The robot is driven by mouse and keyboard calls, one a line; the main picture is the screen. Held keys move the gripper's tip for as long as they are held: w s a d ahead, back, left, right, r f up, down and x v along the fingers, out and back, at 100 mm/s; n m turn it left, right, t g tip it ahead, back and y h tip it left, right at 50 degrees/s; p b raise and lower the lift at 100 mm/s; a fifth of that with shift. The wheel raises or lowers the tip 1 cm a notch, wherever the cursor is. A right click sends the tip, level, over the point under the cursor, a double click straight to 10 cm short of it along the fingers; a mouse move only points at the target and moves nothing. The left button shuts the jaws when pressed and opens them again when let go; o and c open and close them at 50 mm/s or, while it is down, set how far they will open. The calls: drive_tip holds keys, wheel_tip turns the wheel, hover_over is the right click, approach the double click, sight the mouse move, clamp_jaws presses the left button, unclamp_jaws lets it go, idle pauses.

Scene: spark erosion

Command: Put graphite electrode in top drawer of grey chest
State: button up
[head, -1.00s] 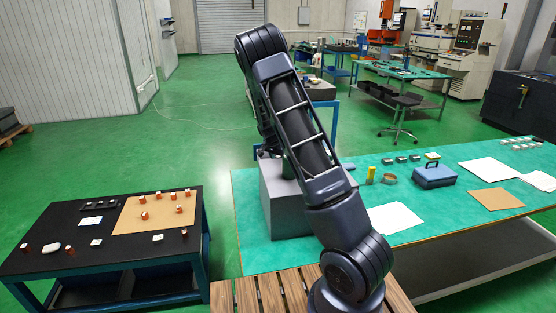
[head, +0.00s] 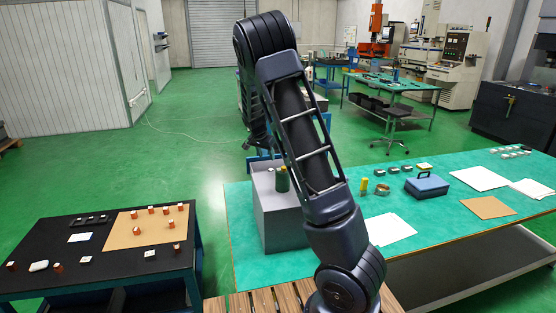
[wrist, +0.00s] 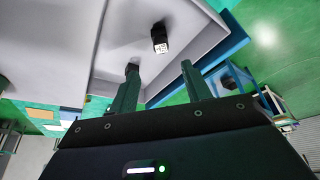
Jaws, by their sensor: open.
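The grey chest (head: 281,224) stands on the green table, partly behind my arm in the head view. In the wrist view, a pale grey box-like space with raised walls (wrist: 75,60) looks like its open drawer; which drawer it is I cannot tell. A small dark block with a pale speckled end (wrist: 159,38), apparently the graphite electrode, shows inside those walls, beyond the fingertips. My gripper (wrist: 158,66) is open, its two green fingers apart and nothing clearly between them. A dark patch at the left fingertip is unclear. The head view does not show the fingers clearly.
The green table (head: 330,258) also holds a yellow-topped item (head: 364,186), a blue case (head: 427,186) and papers. A black table (head: 40,240) with several small copper-coloured blocks stands at left. Green floor lies between.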

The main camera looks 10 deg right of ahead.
drive_tip(key=s+d+r+n+y, duration=0.25)
drive_tip(key=s+r, duration=0.55)
drive_tip(key=s, duration=0.4)
drive_tip(key=s+d+r+n+y, duration=0.1)
drive_tip(key=s+d+r+n, duration=0.15)
drive_tip(key=s+r, duration=0.75)
drive_tip(key=s+n+t, duration=0.1)
drive_tip(key=s+n, duration=0.3)
drive_tip(key=s, duration=1.9)
drive_tip(key=shift+d, duration=0.25)
